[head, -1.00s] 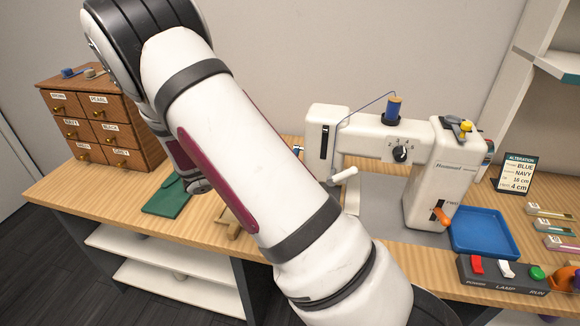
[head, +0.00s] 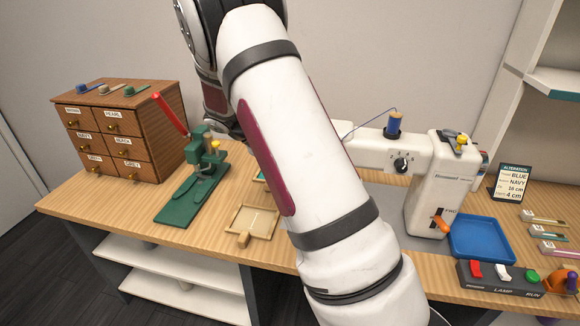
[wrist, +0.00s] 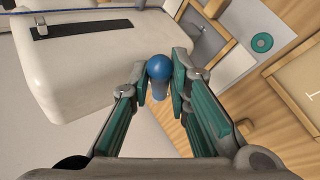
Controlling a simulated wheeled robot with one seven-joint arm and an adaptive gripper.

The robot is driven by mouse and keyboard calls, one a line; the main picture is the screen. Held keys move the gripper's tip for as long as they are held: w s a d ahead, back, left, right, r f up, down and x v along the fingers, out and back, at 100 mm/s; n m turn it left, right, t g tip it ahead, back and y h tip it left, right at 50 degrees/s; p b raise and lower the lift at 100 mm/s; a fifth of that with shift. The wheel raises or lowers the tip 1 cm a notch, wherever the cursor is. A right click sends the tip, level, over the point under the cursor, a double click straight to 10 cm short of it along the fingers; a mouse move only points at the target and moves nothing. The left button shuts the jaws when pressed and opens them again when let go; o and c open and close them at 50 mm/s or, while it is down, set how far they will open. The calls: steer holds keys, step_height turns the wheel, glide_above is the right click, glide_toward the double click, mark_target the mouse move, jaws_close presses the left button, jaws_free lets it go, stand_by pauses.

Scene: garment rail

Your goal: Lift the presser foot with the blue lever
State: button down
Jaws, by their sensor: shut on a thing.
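The white sewing machine (head: 440,185) stands on the table, its left end hidden behind my arm in the head view. In the wrist view its pale head (wrist: 85,70) fills the upper left. A blue rounded lever knob (wrist: 160,69) sits between the fingertips of my gripper (wrist: 160,84), close beside that head. The gripper is shut on the knob, with a finger on either side. The presser foot cannot be made out. My gripper is hidden behind my arm in the head view.
A green press with a red handle (head: 170,114) and a wooden tray (head: 253,221) lie left of my arm. A wooden drawer cabinet (head: 120,130) stands at far left. A blue tray (head: 482,237) and a switch box (head: 503,277) are right of the machine.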

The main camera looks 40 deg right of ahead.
stand_by(0.4)
steer(key=c, duration=1.5)
jaws_free()
steer(key=shift+c, duration=0.2)
steer(key=v, duration=0.8)
